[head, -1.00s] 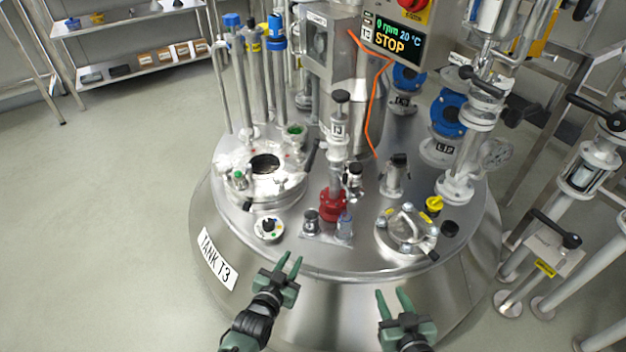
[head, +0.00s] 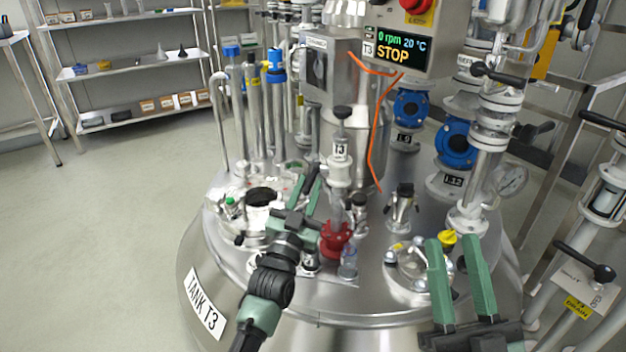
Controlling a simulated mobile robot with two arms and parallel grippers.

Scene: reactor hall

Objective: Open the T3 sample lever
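The T3 sampling column (head: 340,172) stands on the tank lid, with a black knob on top, a T3 label and a red flange (head: 335,240) at its foot. A black lever handle (head: 311,172) slants beside the column's left side; I take it for the sample lever. My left gripper (head: 309,180) is at this handle, its green fingers apart on either side of it in the picture. Whether they touch it I cannot tell. The arm hides part of the lid below. My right gripper (head: 452,240) is open and empty, over the lid's front right.
A small sample bottle (head: 348,262) stands in front of the red flange. A round sight glass (head: 408,265) is near my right gripper. A control box (head: 402,48) reads STOP. Pipework stands at the right.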

